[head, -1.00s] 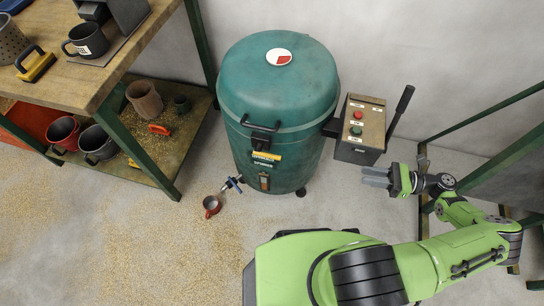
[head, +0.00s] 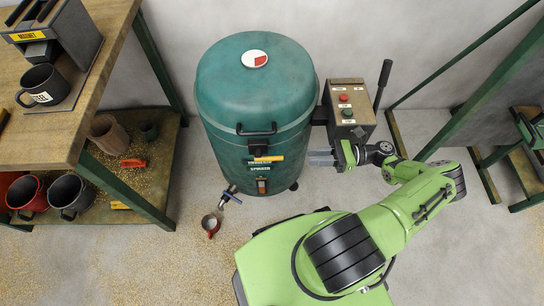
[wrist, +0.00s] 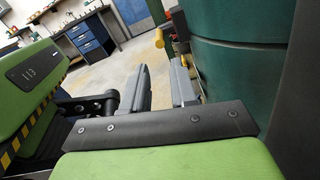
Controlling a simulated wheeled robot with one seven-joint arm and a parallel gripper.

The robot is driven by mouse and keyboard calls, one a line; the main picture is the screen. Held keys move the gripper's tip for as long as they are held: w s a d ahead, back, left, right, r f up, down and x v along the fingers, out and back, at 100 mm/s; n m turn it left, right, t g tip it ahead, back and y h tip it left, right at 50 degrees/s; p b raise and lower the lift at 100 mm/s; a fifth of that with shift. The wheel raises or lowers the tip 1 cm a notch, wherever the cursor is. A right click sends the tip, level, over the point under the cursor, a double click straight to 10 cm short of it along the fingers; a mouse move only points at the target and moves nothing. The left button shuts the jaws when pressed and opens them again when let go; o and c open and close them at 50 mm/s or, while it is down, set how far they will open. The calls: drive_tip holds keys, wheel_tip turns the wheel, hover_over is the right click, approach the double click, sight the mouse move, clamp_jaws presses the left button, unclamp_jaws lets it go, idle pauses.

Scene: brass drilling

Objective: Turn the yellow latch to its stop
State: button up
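The yellow latch (head: 268,158) is a small bar lying about level on the front of the green drum (head: 252,118), below the black handle. In the wrist view a yellow piece (wrist: 159,38), apparently the latch, stands out beside the drum wall, just beyond the fingertips. My gripper (head: 320,157) is to the right of the latch, its grey fingers pointing left toward it, apart from it. In the wrist view the two fingers (wrist: 160,68) are spread with an empty gap between them.
A control box (head: 351,112) with red and green buttons and a black lever stands right of the drum, close behind my gripper. A workbench (head: 90,85) stands at left.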

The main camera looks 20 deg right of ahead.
sight(262, 159)
drive_tip(key=x, duration=1.2)
drive_tip(key=shift+a, duration=0.4)
clamp_jaws()
